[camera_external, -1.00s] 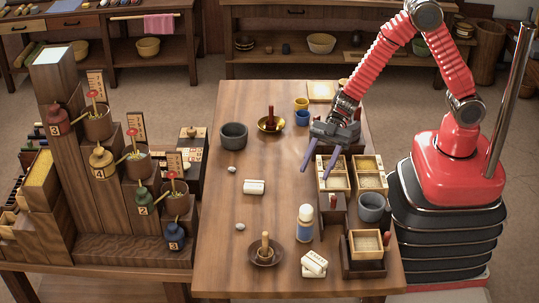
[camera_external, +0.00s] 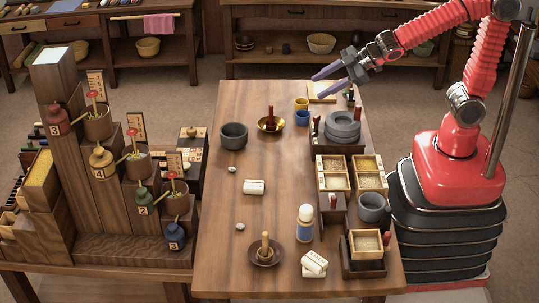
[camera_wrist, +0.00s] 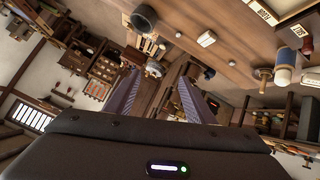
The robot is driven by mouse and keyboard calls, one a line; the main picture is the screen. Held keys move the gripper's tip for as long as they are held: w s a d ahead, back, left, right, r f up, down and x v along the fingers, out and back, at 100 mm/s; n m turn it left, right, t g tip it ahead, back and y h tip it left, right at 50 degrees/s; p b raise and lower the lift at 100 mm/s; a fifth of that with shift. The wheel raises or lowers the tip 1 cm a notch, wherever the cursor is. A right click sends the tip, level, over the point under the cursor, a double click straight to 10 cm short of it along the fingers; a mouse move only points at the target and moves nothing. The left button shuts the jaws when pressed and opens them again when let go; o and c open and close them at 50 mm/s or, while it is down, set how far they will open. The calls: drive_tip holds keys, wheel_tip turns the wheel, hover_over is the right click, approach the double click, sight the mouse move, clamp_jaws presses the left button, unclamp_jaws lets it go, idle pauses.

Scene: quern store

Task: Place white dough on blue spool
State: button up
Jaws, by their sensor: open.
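A blue, cup-like piece (camera_external: 302,117), which looks like the blue spool, stands near the back of the table beside a similar yellow one (camera_external: 301,103). No thing is plainly the white dough. Two small whitish lumps, one behind (camera_external: 232,168) and one in front (camera_external: 240,226), lie left of the table's middle. A white block with dark marks (camera_external: 254,187) lies between them. My gripper (camera_external: 316,88) is raised over the back of the table, pointing left, with its purple fingers apart and nothing between them. The open fingers also show in the wrist view (camera_wrist: 158,80).
A grey bowl (camera_external: 233,136) and a brass dish (camera_external: 270,124) with a red peg stand at back left. A stepped wooden stand (camera_external: 120,210) is left of the table. The table's middle is mostly clear.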

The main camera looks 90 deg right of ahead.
drive_tip(key=s+m+g, duration=0.4)
drive_tip(key=s+g, duration=0.1)
drive_tip(key=s, duration=1.8)
drive_tip(key=shift+a+y, duration=0.3)
drive_tip(key=shift+a, duration=0.15)
drive_tip(key=shift+r, duration=0.1)
